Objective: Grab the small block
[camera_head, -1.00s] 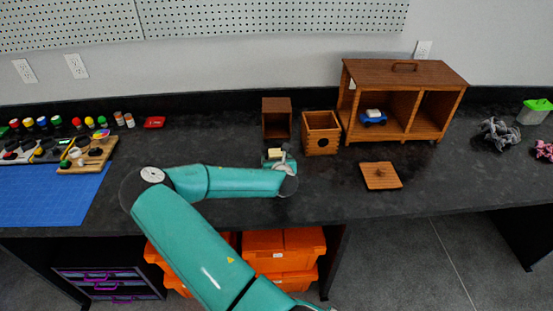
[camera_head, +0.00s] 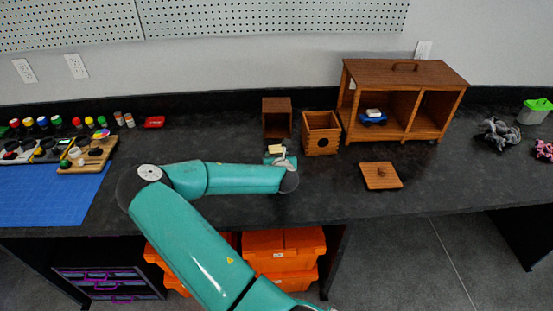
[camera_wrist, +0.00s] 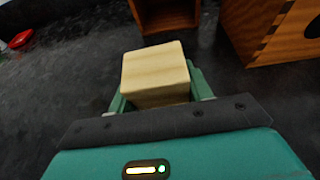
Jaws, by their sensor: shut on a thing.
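The small block (camera_wrist: 155,72) is pale wood with rounded edges. In the wrist view it sits between the two green fingers of my gripper (camera_wrist: 158,92), which is shut on it. In the head view the block (camera_head: 276,149) shows as a small pale shape at the end of my gripper (camera_head: 278,155). It is just in front of the open brown wooden box (camera_head: 277,106). Whether the block touches the table is hard to tell.
A wooden box with a round hole (camera_head: 309,145) stands just right of my gripper. A two-bay wooden cabinet (camera_head: 404,68) with a blue toy car (camera_head: 373,119) is further right. A wooden lid (camera_head: 393,184) lies in front of it.

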